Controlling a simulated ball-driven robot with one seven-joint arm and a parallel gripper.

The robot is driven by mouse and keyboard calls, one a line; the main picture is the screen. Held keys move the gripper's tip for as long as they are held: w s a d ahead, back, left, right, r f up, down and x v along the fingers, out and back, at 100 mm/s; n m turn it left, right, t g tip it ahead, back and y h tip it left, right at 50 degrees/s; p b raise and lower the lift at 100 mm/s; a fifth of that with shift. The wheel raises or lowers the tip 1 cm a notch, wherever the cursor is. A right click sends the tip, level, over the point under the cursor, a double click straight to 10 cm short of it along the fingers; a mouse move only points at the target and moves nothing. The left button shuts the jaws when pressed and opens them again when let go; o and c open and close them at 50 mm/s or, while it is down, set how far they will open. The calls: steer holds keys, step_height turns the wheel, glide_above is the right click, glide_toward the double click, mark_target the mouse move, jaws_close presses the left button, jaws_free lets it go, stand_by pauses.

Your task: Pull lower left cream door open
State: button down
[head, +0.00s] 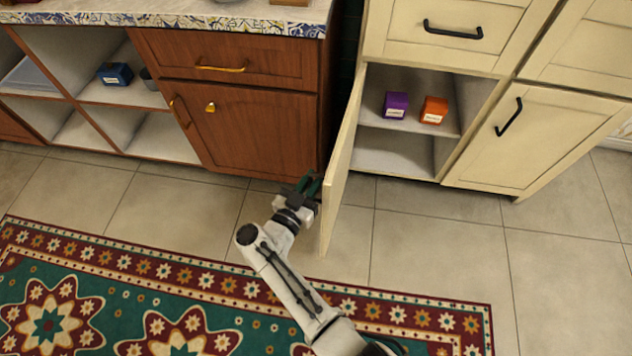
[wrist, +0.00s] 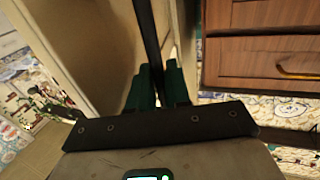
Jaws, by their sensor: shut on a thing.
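The lower left cream door (head: 340,175) stands wide open in the head view, swung out from its cabinet and seen nearly edge-on. My gripper (head: 310,186) is at the door's outer face, on its left side. In the wrist view the green fingers of my gripper (wrist: 158,82) are closed about a dark bar (wrist: 148,40), which looks like the door's black handle. The door hides the handle in the head view. Inside the open cabinet, a purple box (head: 396,105) and an orange box (head: 434,110) sit on the upper shelf.
A brown wooden cabinet (head: 262,130) stands close to the left of the open door. A cream door with a black handle (head: 509,117) is shut at the right. The tiled floor (head: 430,240) is clear, with a patterned rug (head: 180,310) in front.

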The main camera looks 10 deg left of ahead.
steer(key=shift+s+a+r, duration=0.1)
steer(key=shift+s+a, duration=0.05)
steer(key=shift+a, duration=0.15)
steer(key=c, duration=1.4)
jaws_free()
steer(key=shift+s+a, duration=0.1)
steer(key=shift+s, duration=0.05)
steer(key=shift+o, duration=0.3)
steer(key=p+v, duration=0.1)
steer(key=v, duration=0.9)
steer(key=shift+s+p, duration=0.35)
